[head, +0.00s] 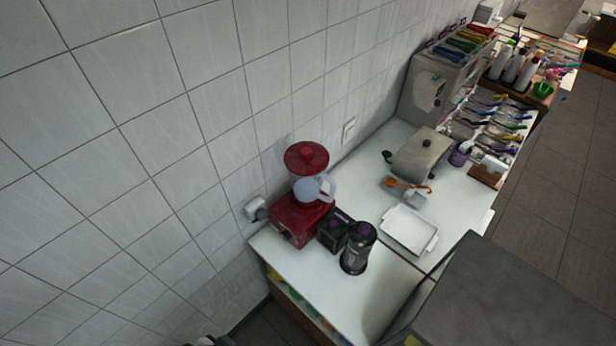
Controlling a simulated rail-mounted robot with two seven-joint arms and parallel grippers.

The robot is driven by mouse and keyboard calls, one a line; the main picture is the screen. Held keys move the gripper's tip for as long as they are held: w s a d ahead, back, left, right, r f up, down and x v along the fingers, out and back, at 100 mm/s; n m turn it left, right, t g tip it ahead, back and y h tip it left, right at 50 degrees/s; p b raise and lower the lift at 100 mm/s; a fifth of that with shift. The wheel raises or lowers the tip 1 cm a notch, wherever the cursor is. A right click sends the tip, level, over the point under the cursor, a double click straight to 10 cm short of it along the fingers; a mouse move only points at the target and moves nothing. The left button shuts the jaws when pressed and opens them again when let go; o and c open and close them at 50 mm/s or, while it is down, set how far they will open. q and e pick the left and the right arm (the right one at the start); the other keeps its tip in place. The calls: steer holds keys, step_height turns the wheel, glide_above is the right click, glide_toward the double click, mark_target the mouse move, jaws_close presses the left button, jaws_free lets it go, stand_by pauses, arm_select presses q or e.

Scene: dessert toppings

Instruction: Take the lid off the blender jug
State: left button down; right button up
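A dark, see-through jug (356,252) stands upright on the white counter, with a black and purple lid (362,231) on its top. Beside it on the left is a low black and purple block (335,230), which looks like a base. Behind them a red appliance (293,220) carries a clear upper vessel with a round red lid (306,156) on top. I cannot tell for certain which of the two is the blender. Neither of my grippers can be made out in the head view.
Utensils and bottles (513,67) line the far counter. A tiled wall (180,130) borders the left, and a large grey block (500,295) stands at lower right.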

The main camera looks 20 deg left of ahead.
arm_select(q)
steer(key=c, duration=0.6)
jaws_free()
